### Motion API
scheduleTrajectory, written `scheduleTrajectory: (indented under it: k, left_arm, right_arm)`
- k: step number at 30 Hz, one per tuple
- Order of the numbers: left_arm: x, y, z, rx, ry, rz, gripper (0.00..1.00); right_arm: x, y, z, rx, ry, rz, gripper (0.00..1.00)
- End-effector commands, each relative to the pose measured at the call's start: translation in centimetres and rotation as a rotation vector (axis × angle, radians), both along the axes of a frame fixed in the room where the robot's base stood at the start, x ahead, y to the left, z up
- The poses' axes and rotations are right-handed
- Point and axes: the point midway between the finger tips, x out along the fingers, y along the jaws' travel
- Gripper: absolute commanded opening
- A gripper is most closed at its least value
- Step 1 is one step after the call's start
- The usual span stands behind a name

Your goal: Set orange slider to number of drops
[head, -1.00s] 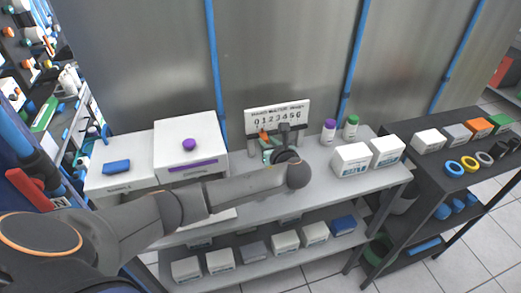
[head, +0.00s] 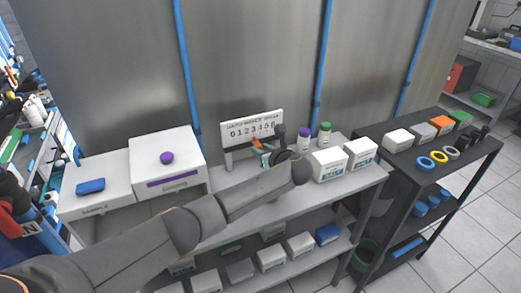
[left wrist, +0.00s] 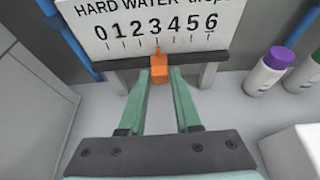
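The white board (head: 222,132) marked HARD WATER drops carries the digits 0 to 6, and it also shows in the left wrist view (left wrist: 88,12). The orange slider (left wrist: 158,69) hangs on the dark rail below the digits; its pointer is under the 3. The slider also shows small in the head view (head: 256,142). My left gripper (left wrist: 162,80) is open in front of the board. Its pale green fingers straddle the slider, with the left finger close to it and a gap at the right finger. My right gripper is out of view.
Bottles with purple (head: 305,132) and green (head: 326,126) caps stand right of the board. White boxes (head: 329,165) sit in front of them. A large white box (head: 165,143) stands left. A black shelf (head: 400,165) with rings and boxes is at the right.

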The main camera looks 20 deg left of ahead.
Motion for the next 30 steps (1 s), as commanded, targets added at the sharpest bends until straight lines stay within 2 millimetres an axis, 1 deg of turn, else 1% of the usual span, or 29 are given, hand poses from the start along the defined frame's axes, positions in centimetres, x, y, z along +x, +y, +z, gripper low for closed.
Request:
scheduleTrajectory:
  k: [1,6,14,17,20,30]
  left_arm:
    - [0.0,0.0,0.0,0.000,0.000,0.000,0.39]
    - [0.0,0.0,0.0,0.002,-0.001,0.000,0.57]
    - [0.0,0.0,0.1,0.002,-0.003,0.000,0.57]
    - [-0.4,-0.4,0.4,0.002,-0.002,0.000,0.57]
    - [-1.1,-1.4,0.9,0.001,-0.004,-0.002,0.57]
    - [-5.4,-6.5,3.6,-0.001,-0.004,-0.003,0.57]
  right_arm:
    - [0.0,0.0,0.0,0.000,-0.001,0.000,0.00]
    - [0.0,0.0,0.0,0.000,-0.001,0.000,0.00]
    - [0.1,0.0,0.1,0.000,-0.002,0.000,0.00]
    - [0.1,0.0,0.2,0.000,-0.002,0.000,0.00]
    - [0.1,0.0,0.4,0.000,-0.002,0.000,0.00]
    - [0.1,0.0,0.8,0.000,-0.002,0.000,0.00]
